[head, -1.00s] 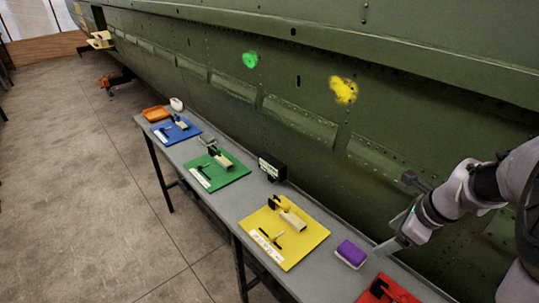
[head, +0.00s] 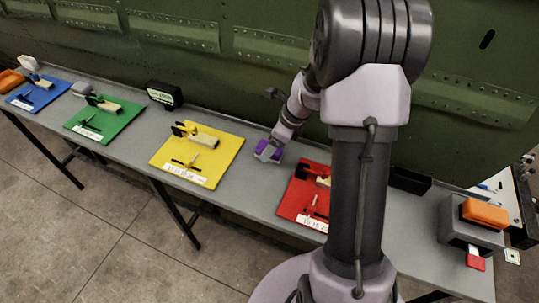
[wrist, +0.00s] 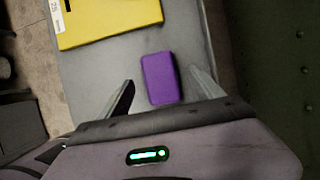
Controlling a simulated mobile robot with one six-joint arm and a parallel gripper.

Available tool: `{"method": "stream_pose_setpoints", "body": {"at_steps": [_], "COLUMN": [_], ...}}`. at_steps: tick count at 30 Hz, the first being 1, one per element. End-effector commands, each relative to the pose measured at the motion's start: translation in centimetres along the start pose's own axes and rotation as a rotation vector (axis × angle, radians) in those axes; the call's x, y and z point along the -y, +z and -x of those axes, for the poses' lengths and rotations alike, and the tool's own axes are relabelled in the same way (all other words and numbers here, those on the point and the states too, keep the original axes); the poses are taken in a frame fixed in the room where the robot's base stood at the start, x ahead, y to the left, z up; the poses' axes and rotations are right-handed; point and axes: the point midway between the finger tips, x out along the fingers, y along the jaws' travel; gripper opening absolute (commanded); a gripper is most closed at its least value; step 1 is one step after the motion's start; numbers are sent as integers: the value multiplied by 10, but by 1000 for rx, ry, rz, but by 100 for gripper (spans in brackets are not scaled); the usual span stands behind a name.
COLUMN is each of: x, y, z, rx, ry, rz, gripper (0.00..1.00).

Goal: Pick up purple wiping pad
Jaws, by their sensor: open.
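The purple wiping pad (head: 264,150) lies on the grey bench (head: 236,184) between the yellow mat and the red mat. In the wrist view the purple pad (wrist: 161,78) sits between my gripper's two fingers, with gaps on both sides; its far end extends past the fingertips. My gripper (wrist: 161,86) is open and empty. In the head view my gripper (head: 268,156) is at the pad and partly covers it. I cannot tell the exact height of the fingers over the bench.
A yellow mat (head: 225,158) with tools lies left of the pad. A red mat (head: 290,208) lies right, partly behind my arm. Green (head: 78,128) and blue (head: 20,99) mats are farther left. A black display box (head: 164,95) stands at the back. The green fuselage wall (head: 180,35) runs behind the bench.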

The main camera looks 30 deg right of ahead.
Motion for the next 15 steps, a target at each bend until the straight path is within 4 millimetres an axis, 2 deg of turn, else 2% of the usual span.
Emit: {"method": "stream_pose_setpoints", "body": {"at_steps": [1, 3, 9, 15], "x": [0, 0, 0, 0], "y": [-3, -3, -1, -1], "z": [-17, -27, -26, -25], "rx": [-1, -1, 0, 0], "ry": [2, 2, 1, 1], "rz": [1, 0, -1, 0], "gripper": [75, 75, 75, 36]}}
